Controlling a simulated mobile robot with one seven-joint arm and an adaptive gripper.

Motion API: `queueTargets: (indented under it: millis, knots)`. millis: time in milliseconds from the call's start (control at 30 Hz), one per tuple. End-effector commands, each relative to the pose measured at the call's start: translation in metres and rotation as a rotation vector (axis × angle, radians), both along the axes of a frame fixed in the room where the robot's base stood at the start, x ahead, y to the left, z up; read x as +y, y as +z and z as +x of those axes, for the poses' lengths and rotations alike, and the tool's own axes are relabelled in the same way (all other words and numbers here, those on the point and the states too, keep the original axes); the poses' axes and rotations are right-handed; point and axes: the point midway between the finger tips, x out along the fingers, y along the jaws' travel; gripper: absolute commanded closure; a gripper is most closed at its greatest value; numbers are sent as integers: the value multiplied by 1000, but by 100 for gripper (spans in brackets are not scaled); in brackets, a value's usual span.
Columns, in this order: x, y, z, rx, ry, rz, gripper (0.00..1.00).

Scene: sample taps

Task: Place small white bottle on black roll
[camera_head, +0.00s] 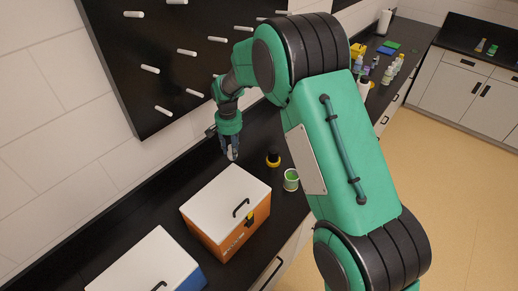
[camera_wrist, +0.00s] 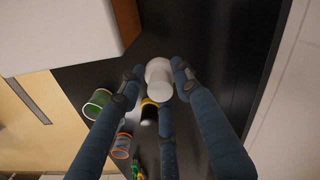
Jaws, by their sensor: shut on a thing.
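The small white bottle (camera_wrist: 158,78) is between the fingers of my gripper (camera_wrist: 160,72) in the wrist view. In the head view my gripper (camera_head: 232,150) is above the black counter, with a bit of the white bottle (camera_head: 232,154) showing between the blue fingers. My gripper is shut on the bottle. The black roll with a yellow band (camera_head: 273,159) stands on the counter to the right of my gripper. In the wrist view the roll (camera_wrist: 149,112) shows just below the bottle, partly hidden by it and the fingers.
An orange box with a white lid (camera_head: 226,205) stands in front of my gripper. A green-topped can (camera_head: 291,180) is beside the roll. A blue box with a white lid (camera_head: 150,265) is nearer. A dark pegboard (camera_head: 180,60) hangs on the wall behind.

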Motion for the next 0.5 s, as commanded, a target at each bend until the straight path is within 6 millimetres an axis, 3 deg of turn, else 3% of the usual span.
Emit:
queueTargets:
  millis: [167, 500]
  knots:
    - [-42, -5, -5, 2, -39, -1, 93]
    - [-148, -19, -33, 3, -137, -1, 93]
